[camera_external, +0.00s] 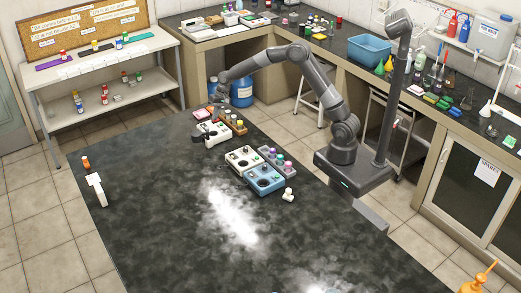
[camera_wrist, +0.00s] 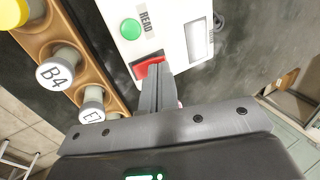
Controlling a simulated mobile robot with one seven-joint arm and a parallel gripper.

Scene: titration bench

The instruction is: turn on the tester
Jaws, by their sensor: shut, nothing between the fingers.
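The tester is a white box (camera_wrist: 165,22) in the wrist view, with a green button (camera_wrist: 131,29) marked READ, a grey display (camera_wrist: 196,40) and a red switch (camera_wrist: 143,64) on its near edge. My gripper (camera_wrist: 158,68) is shut and empty, its fingertips over the red switch and partly hiding it. I cannot tell if they press it. In the external view a white device (camera_external: 216,129) stands at the table's far end, just below my gripper (camera_external: 212,117), which is small and hard to make out there.
A brown rack (camera_wrist: 62,20) with capped vials, one marked B4, stands close left of the tester. In the external view, another white device (camera_external: 243,157) and a blue device (camera_external: 264,180) stand nearer on the dark table (camera_external: 160,190). The table's left part is mostly clear.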

